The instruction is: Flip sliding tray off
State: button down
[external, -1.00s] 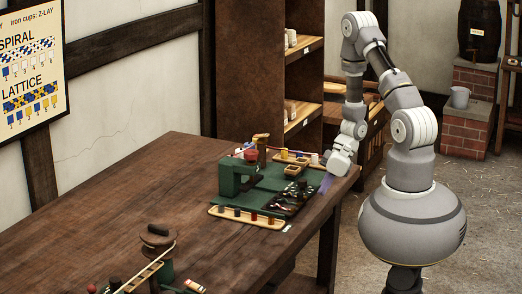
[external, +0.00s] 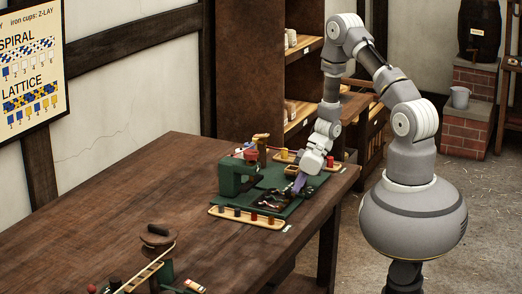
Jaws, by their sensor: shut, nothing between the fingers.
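A green machine with an upright arch (external: 228,178) stands on a green base (external: 292,207) near the table's right end. A dark area with small pieces (external: 268,201) lies on that base and may be the sliding tray; its details are too small to tell. My gripper (external: 297,188) is shut and empty, pointing down over the right part of the base beside the dark area. I cannot tell whether it touches anything. The gripper hides part of the base behind it.
A wooden rack with coloured pegs (external: 246,218) lies along the front of the base. Another wooden rack (external: 285,156) and a brown post (external: 262,151) stand behind. A second wooden device (external: 155,245) is at the near left. The middle of the table (external: 130,195) is clear.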

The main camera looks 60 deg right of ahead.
aim_at(277, 197)
jog(key=w+p, duration=0.2)
jog(key=w, duration=0.3)
jog(key=shift+w+r, duration=0.15)
jog(key=shift+w, duration=0.1)
jog(key=shift+s+d, duration=0.25)
jog(key=shift+s, duration=0.15)
jog(key=s, duration=0.1)
jog(key=s+d, duration=0.1)
jog(key=s, duration=0.1)
jog(key=shift+s+d, duration=0.1)
jog(key=shift+d, duration=0.15)
jog(key=p+v, duration=0.3)
jog(key=v, duration=0.6)
jog(key=shift+r, duration=0.35)
jog(key=shift+d, duration=0.15)
